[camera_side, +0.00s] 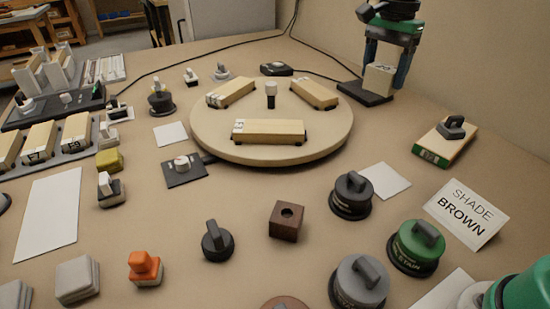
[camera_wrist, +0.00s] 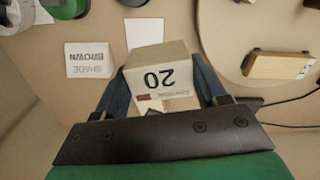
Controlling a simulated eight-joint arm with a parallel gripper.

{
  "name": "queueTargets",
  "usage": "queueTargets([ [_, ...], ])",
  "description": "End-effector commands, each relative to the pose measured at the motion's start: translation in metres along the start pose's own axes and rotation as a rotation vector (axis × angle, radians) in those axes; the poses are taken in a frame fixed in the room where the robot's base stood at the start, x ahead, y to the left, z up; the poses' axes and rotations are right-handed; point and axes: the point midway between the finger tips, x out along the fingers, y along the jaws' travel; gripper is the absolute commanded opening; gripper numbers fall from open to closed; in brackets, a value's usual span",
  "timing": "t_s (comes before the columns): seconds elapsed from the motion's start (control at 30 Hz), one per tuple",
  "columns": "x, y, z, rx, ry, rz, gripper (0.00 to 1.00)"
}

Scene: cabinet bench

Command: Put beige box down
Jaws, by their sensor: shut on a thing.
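The beige box (camera_side: 379,79) is at the back right in the side view, upright between the two blue fingers of my gripper (camera_side: 385,72). In the wrist view the box (camera_wrist: 160,75) shows a printed "20", upside down in the picture. My gripper (camera_wrist: 163,90) is shut on it from both sides. In the side view the box is at a dark flat plate (camera_side: 350,88) on the bench. I cannot tell whether its underside touches the plate.
A round turntable (camera_side: 215,135) with several beige blocks stands to the left. A green-ended block (camera_side: 436,148) with a dark knob lies to the right. A "SHADE BROWN" card (camera_side: 468,213), a white sheet (camera_side: 386,181) and several knobbed pots are nearer. A black cable runs along the back.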

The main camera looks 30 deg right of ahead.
Motion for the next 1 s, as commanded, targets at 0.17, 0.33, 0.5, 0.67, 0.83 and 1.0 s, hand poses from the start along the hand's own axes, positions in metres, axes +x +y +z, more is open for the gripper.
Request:
queueTargets([
  [0.17, 0.0, 0.026, -0.044, 0.155, 0.0, 0.0, 0.08],
  [0.33, 0.009, 0.034, -0.056, 0.197, 0.0, 0.0, 0.08],
  [0.5, 0.044, 0.034, -0.056, 0.197, 0.0, 0.0, 0.08],
  [0.67, 0.083, 0.034, -0.055, 0.196, 0.0, 0.0, 0.08],
  [0.83, 0.125, 0.033, -0.055, 0.195, 0.0, 0.0, 0.08],
  [1.0, 0.155, 0.033, -0.055, 0.195, 0.0, 0.0, 0.08],
])
